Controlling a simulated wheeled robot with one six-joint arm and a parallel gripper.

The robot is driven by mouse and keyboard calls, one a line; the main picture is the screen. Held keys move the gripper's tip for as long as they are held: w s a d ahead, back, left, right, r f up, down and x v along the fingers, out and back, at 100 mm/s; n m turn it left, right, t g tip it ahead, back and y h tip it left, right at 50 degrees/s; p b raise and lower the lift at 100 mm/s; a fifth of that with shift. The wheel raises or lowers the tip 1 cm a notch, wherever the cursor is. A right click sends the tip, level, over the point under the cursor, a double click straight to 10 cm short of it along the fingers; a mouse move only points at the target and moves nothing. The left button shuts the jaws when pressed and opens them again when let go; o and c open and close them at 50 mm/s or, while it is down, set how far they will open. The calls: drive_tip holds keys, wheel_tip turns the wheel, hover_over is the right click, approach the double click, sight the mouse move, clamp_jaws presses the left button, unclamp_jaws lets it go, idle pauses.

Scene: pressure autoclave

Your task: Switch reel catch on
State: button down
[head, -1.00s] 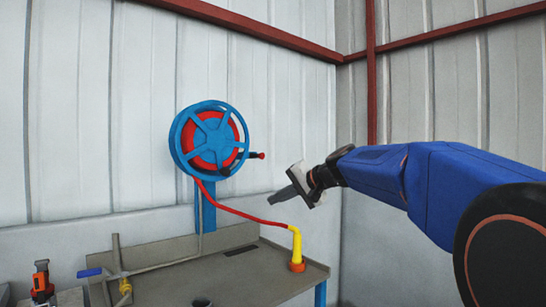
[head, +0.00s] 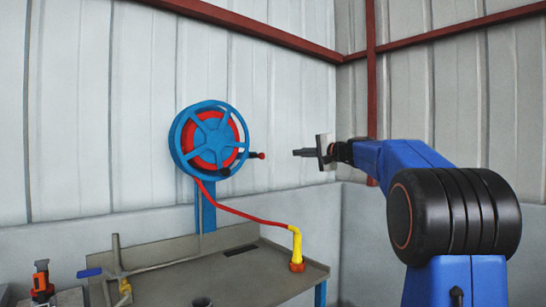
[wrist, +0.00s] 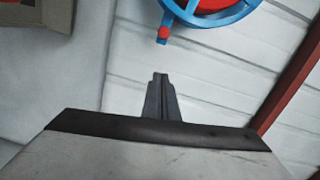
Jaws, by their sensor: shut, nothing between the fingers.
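A blue hose reel (head: 209,140) with a red drum is mounted on a blue post against the wall. A small lever with a red knob (head: 261,156) sticks out from its right side; I take it as the reel catch. A black handle (head: 225,171) sits on the reel's lower front. My gripper (head: 295,153) is shut and empty, to the right of the red knob and apart from it, pointing left. In the wrist view the shut fingers (wrist: 160,78) point toward the red knob (wrist: 164,34), with the reel (wrist: 205,12) behind it at the top.
A grey bench (head: 230,280) stands below the reel. A red hose (head: 240,211) runs down to a yellow nozzle (head: 296,245) on the bench's right. A pipe frame with a blue handle (head: 90,272) and an orange tool (head: 41,280) are at left. Air around the knob looks clear.

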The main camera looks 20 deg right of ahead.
sight(261, 155)
drive_tip(key=w+a+f, duration=0.1)
drive_tip(key=w+a, duration=0.6)
drive_tip(key=w, duration=0.1)
drive_tip(key=shift+w+a, duration=0.35)
drive_tip(key=shift+a, duration=0.05)
idle(0.3)
drive_tip(key=shift+a, duration=0.1)
drive_tip(key=a, duration=0.1)
drive_tip(key=s+a, duration=0.1)
drive_tip(key=a, duration=0.1)
drive_tip(key=shift+s, duration=0.1)
idle(0.4)
